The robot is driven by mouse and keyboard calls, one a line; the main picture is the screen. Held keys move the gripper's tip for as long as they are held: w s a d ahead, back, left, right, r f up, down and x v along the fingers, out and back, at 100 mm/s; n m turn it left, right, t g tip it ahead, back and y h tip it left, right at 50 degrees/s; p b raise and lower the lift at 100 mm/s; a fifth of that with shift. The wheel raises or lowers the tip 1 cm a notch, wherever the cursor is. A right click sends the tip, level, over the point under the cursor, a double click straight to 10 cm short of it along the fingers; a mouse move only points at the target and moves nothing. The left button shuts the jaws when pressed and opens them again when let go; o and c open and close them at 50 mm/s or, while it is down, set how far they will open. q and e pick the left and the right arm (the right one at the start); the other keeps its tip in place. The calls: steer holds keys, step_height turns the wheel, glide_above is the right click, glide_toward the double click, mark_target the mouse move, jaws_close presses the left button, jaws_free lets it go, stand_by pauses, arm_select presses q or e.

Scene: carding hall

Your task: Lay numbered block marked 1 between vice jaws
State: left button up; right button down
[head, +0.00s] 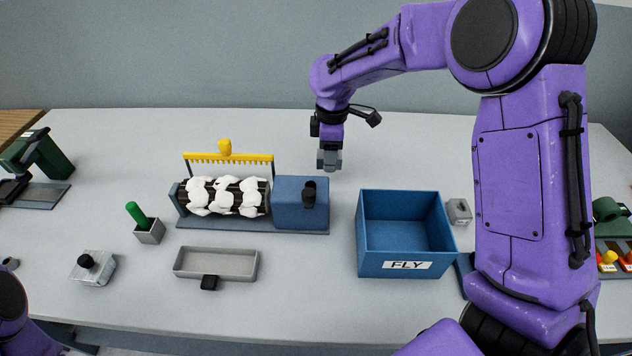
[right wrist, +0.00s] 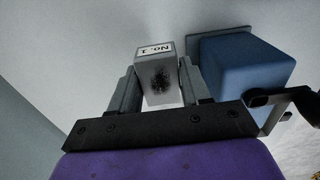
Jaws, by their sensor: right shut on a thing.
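The numbered block (right wrist: 160,85) is a pale grey block with a "No. 1" label and a dark smudge on one face. In the right wrist view it sits between the two fingers of my right gripper (right wrist: 158,88), which is shut on it. In the head view my right gripper (head: 329,160) points down over the back of the table, behind and right of the blue housing (head: 301,203). I cannot make out vice jaws with certainty; a dark green device (head: 45,163) on a grey plate stands at the far left. My left gripper is out of view.
A carding roller with white tufts (head: 226,196) and a yellow comb (head: 228,158) stands mid-table. A blue "FLY" bin (head: 405,266) stands right of it. A grey tray (head: 215,263), a cup with a green handle (head: 149,232) and a black-knobbed box (head: 92,270) are in front. The back is clear.

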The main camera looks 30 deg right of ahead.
step_height(320, 180, down, 8)
steer(key=shift+a+r+p, duration=0.1)
steer(key=shift+r+p, duration=0.15)
steer(key=shift+p, duration=0.15)
steer(key=shift+f, duration=0.3)
steer(key=shift+s+r, duration=0.15)
steer(key=shift+s, duration=0.05)
steer(key=shift+f, duration=0.2)
steer(key=c, duration=0.8)
jaws_free()
